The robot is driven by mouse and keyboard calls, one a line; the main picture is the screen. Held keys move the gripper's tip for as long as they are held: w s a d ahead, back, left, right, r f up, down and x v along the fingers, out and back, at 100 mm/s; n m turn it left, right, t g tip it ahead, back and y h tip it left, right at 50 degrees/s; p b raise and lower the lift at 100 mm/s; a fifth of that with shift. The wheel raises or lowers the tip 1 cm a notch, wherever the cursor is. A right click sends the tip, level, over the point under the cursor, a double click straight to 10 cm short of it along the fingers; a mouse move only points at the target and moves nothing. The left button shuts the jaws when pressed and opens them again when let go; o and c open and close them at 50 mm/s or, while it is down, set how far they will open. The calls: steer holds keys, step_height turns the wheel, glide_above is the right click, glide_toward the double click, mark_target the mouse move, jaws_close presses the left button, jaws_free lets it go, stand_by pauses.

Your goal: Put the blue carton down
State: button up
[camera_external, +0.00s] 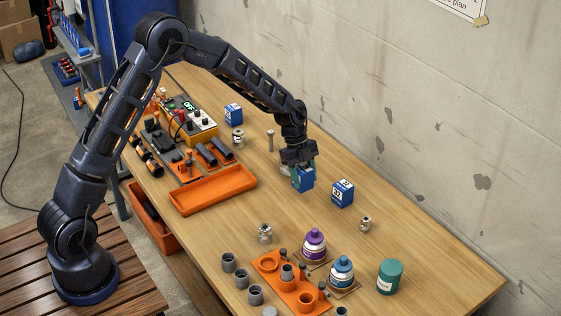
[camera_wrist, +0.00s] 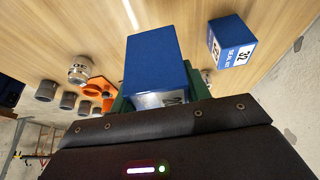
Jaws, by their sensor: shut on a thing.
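My gripper (camera_external: 299,166) is over the middle of the wooden table (camera_external: 420,245), pointing down. It is shut on a blue carton (camera_external: 304,180), which hangs below the fingers. The held carton (camera_wrist: 156,60) fills the middle of the wrist view, between green finger pads. I cannot tell whether its bottom touches the table. A second blue carton (camera_external: 343,193), with a white label reading 32, stands on the table just right of the held one; it also shows in the wrist view (camera_wrist: 232,42). A third blue carton (camera_external: 233,114) stands farther back, near the tester.
An empty-looking orange tray (camera_external: 213,190) lies to the left. Metal fittings (camera_external: 265,233) (camera_external: 365,224) stand in front. A purple-capped bottle (camera_external: 314,243), a blue-capped bottle (camera_external: 342,270), a teal jar (camera_external: 390,277) and an orange fitting holder (camera_external: 285,283) are nearer. The table's right side is clear.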

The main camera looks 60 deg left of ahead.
steer(key=shift+f, duration=4)
steer(key=shift+f, duration=0.15)
steer(key=o, duration=1)
steer(key=shift+c, duration=0.2)
